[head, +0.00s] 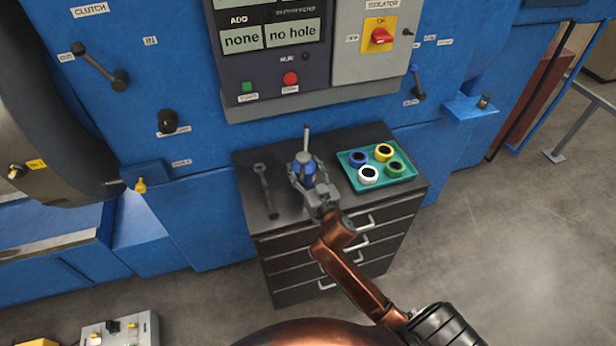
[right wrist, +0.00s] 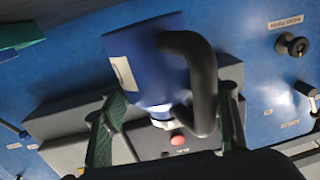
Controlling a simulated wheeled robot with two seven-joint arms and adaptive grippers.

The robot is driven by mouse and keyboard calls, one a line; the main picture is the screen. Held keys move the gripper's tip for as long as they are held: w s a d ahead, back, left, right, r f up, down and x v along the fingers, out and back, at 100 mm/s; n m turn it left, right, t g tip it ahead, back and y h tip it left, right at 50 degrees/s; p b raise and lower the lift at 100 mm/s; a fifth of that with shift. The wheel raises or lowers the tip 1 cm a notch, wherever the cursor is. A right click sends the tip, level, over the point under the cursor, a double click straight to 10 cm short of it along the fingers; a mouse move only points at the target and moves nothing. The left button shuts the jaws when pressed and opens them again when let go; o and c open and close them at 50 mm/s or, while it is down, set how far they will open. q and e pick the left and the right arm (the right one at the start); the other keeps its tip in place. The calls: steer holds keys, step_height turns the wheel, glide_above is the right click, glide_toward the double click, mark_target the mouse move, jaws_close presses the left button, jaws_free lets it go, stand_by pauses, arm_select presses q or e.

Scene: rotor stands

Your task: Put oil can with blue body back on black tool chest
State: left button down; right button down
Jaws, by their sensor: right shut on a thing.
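The oil can with a blue body (head: 306,171) has a grey top and a thin upright spout. My right gripper (head: 307,178) is shut around its body, one finger on each side. The can appears upright over the left-middle part of the black tool chest's top (head: 330,208); I cannot tell whether its base touches. In the right wrist view the blue can (right wrist: 150,65), with its dark curved handle (right wrist: 203,85), is between the fingers (right wrist: 168,118) and appears inverted by the camera's angle. My left gripper is not in view.
A dark wrench-like tool (head: 265,190) lies left of the can on the chest. A teal tray (head: 349,183) with several coloured rings is at the right. The blue machine with its control panel (head: 270,75) stands close behind. Open floor (head: 520,240) lies right.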

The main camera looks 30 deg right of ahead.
steer(key=shift+d+f, duration=0.45)
steer(key=shift+f, duration=0.1)
steer(key=f, duration=0.1)
steer(key=f+b, duration=0.1)
steer(key=f, duration=0.1)
steer(key=shift+s+d+f, duration=0.1)
steer(key=shift+d+f, duration=0.1)
steer(key=shift+d, duration=0.15)
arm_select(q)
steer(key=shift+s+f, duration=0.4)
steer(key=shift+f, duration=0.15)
arm_select(e)
steer(key=shift+f, duration=0.15)
steer(key=shift+f, duration=0.1)
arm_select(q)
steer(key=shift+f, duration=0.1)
arm_select(e)
steer(key=c, duration=0.7)
jaws_free()
steer(key=shift+c, duration=0.2)
